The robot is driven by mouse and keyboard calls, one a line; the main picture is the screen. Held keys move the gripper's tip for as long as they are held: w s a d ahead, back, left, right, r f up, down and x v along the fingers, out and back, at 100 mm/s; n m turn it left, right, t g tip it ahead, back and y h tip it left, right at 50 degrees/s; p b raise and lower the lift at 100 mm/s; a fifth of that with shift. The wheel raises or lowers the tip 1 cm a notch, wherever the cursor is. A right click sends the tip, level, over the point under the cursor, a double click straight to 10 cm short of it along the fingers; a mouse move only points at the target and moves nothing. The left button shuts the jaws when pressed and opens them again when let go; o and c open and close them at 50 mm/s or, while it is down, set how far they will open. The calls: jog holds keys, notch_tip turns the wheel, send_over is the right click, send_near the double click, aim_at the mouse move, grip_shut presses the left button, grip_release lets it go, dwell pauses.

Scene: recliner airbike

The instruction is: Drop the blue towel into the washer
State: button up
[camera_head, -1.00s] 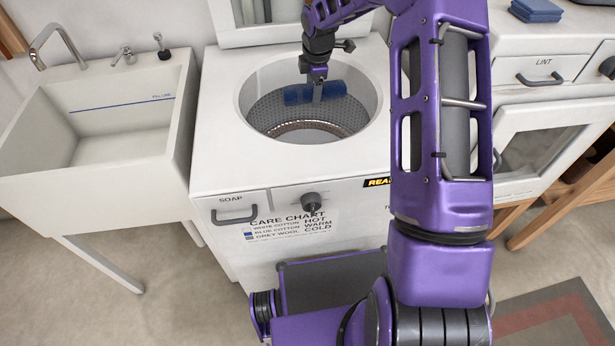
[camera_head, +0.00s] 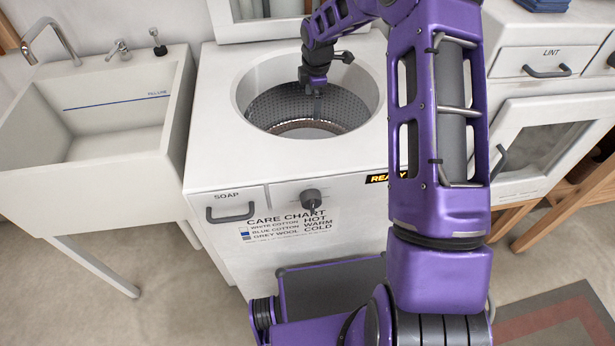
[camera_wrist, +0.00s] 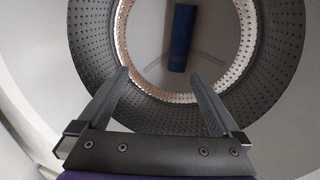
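The washer (camera_head: 225,150) is a white top-loader with a round opening and a perforated metal drum (camera_wrist: 95,60). The blue towel (camera_wrist: 182,38), a rolled dark-blue bundle, lies at the drum's bottom in the wrist view. It is hidden in the head view. My gripper (camera_wrist: 160,75) is open and empty, its two fingers spread, pointing down into the drum. The towel is beyond the fingertips and apart from them. In the head view my gripper (camera_head: 317,90) is within the washer opening.
A white sink (camera_head: 100,120) stands at the left. A care chart (camera_head: 290,226) and a soap drawer (camera_head: 236,206) are on the washer's front. A white unit with a glass door (camera_head: 540,150) and LINT drawer (camera_head: 550,60) is at the right. Folded blue cloth (camera_head: 543,4) lies on top.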

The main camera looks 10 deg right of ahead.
jog(key=p+v, duration=0.2)
jog(key=v, duration=1.5)
jog(key=shift+r, duration=0.2)
